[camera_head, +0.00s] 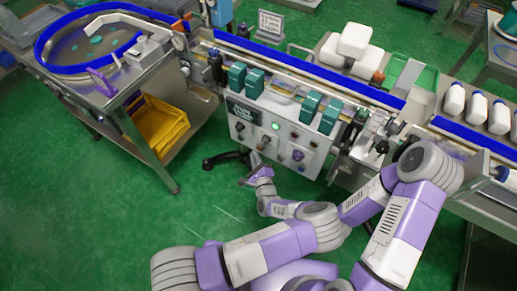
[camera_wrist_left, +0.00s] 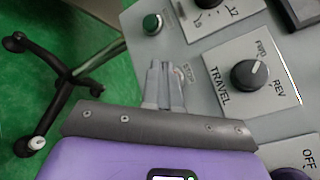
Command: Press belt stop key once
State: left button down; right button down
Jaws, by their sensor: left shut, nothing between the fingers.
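The grey control panel (camera_head: 253,112) stands on the front of the line in the head view; its face (camera_wrist_left: 205,70) fills the upper right of the left wrist view. My left gripper (camera_head: 262,168) is low in front of the panel's left part. In the wrist view its grey fingers (camera_wrist_left: 164,72) are shut together and empty, pointing at the panel just below a dark green round button (camera_wrist_left: 152,23). A small label that seems to read STOP (camera_wrist_left: 188,74) is right beside the fingertips. The stop key itself is not visible, perhaps behind the fingers; contact cannot be told. My right gripper does not show.
A black TRAVEL knob (camera_wrist_left: 249,74) is right of the fingers, with another knob (camera_wrist_left: 210,3) above. A black wheeled stand (camera_head: 225,158) is left of my gripper. Teal boxes (camera_head: 237,77) stand above the panel. Green floor (camera_head: 80,225) is free at the left front.

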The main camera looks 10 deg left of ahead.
pick_arm(q)
jog(key=shift+w+d, duration=0.1)
jog(key=shift+w, duration=0.2)
jog(key=shift+w+d, duration=0.15)
jog(key=shift+w, duration=0.25)
dwell(0.5)
dwell(0.4)
jog(key=shift+s+a+p, duration=0.3)
jog(key=shift+s+p, duration=0.4)
jog(key=shift+s, duration=0.1)
